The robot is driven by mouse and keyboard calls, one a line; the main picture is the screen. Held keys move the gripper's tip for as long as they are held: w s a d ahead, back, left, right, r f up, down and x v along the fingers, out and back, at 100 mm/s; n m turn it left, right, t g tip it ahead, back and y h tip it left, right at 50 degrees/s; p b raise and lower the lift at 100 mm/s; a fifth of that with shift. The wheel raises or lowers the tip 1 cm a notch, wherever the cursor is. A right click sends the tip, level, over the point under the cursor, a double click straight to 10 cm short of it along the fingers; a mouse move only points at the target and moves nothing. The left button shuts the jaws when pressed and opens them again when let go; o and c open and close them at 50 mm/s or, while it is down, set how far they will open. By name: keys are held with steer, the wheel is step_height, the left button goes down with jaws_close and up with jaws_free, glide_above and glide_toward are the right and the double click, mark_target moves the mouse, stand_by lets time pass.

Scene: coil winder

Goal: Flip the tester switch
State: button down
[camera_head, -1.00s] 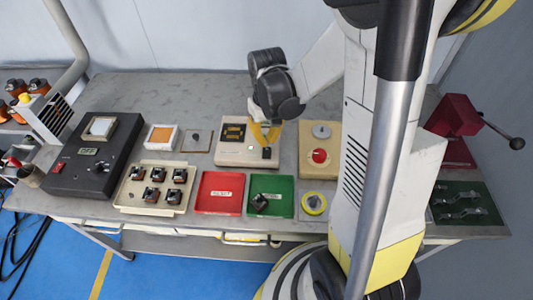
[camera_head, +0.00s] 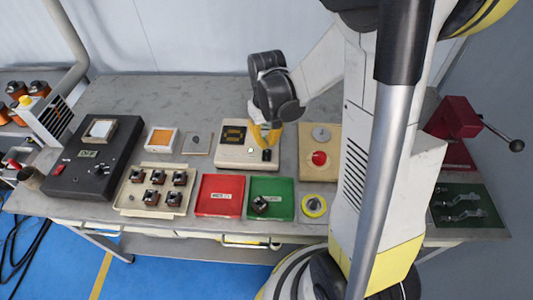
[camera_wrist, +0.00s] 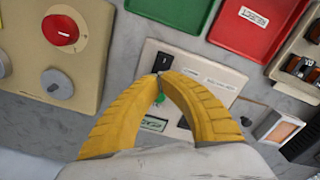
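The tester (camera_head: 232,157) is a beige box on the bench with a dark display (camera_head: 233,134). It also shows in the wrist view (camera_wrist: 210,77). Its black switch (camera_head: 267,155) is at the front right of its top; the switch also shows in the wrist view (camera_wrist: 163,61). A small green light (camera_head: 250,151) shows beside the switch.
A beige box with a red button (camera_head: 319,158) stands close on the right. A red tray (camera_head: 220,195) and a green tray (camera_head: 271,197) lie in front. A black console (camera_head: 88,160) and a parts tray (camera_head: 154,190) are left. The bench behind the tester is clear.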

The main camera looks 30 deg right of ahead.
mark_target(267, 151)
steer(key=shift+f+b, duration=1.6)
steer(key=shift+f, duration=0.25)
stand_by(0.8)
steer(key=shift+r, duration=0.1)
steer(key=shift+r+p, duration=2.7)
steer(key=shift+r, duration=0.8)
steer(key=shift+a+r, duration=0.1)
steer(key=shift+r, duration=0.2)
steer(key=s+a+r+t, duration=0.3)
steer(key=s+a+r, duration=0.1)
steer(key=r, duration=0.3)
steer(key=s+a+r+t, duration=0.4)
steer(key=s+a+r, duration=0.1)
steer(key=r, duration=0.2)
steer(key=shift+n, duration=0.4)
